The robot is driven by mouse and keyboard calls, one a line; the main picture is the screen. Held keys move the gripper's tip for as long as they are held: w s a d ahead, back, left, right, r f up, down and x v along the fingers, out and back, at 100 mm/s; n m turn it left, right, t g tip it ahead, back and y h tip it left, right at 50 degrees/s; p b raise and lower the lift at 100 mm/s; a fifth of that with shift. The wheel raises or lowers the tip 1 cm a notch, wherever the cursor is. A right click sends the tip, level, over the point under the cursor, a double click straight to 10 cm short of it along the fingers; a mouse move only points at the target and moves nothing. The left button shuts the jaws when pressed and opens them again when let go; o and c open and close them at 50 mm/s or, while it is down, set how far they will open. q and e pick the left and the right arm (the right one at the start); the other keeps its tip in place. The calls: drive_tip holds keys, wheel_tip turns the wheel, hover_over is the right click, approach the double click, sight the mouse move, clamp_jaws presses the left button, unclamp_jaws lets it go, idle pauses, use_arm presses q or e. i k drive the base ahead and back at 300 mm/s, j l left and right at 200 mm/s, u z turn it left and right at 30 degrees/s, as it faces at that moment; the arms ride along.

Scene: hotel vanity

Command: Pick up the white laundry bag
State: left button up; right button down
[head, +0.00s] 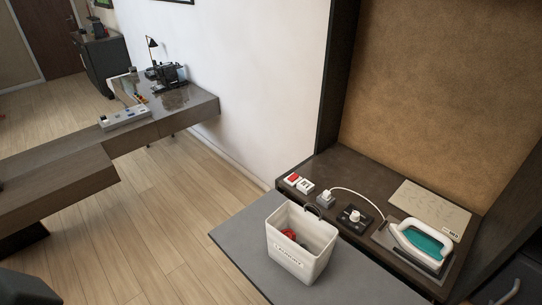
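A white laundry bag (293,262), shaped like an open-topped bin with dark lettering on its front, stands upright on a grey surface (240,236) at the lower middle of the head view. A dark handle loop shows at its back rim. Something red and dark lies inside it, partly hidden by the walls. Neither of my grippers can be made out in this view.
Behind the bag, a dark counter (345,172) holds a red and white switch block (298,182), a plug with a white cord (325,199), a black knob panel (354,217) and a teal-and-white iron (424,242). Wooden floor (150,225) lies open to the left.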

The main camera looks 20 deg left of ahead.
sight(320, 237)
drive_tip(key=u, duration=0.2)
drive_tip(key=i+j, duration=0.75)
drive_tip(key=i+l+z, duration=0.05)
drive_tip(key=i, duration=0.1)
